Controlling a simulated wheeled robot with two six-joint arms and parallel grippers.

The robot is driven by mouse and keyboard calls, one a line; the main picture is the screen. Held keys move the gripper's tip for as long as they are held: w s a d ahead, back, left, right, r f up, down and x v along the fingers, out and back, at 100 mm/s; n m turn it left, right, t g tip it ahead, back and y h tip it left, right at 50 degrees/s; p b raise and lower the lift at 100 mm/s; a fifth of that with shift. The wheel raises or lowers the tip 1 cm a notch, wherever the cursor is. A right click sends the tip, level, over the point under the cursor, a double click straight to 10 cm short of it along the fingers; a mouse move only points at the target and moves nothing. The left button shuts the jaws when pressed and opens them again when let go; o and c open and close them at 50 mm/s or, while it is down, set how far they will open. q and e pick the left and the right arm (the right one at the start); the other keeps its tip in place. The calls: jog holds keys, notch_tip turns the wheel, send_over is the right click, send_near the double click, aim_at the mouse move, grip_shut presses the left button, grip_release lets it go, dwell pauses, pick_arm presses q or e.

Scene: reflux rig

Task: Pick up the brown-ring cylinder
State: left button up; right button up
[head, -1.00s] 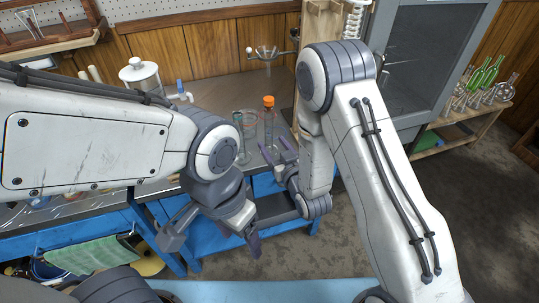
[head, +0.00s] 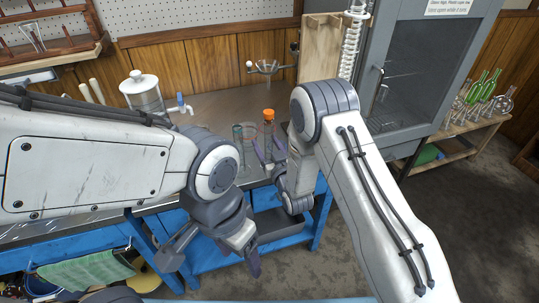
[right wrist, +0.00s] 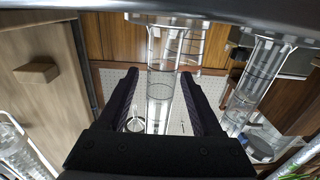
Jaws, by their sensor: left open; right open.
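Clear graduated cylinders stand on the bench. In the right wrist view, one cylinder (right wrist: 161,83) appears between my right gripper's fingers, with clear gaps at both sides. A second cylinder (right wrist: 250,85) stands to its right. I cannot make out which ring is brown. In the head view, a clear cylinder (head: 243,145) stands left of a slim vessel with an orange top (head: 268,115). My right gripper (head: 268,151) is open at the slim vessel's lower part; its wrist hides some of it. My left gripper (head: 251,262) is open and empty, low in front of the bench.
A white-lidded glass container (head: 144,92) with a blue tap stands on the bench to the left. A clamp stand (head: 268,67) is behind, and a grey cabinet (head: 440,50) is at right. A side bench (head: 470,125) holds flasks.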

jog(key=shift+w+a, duration=0.15)
jog(key=shift+w, duration=0.3)
grip_shut()
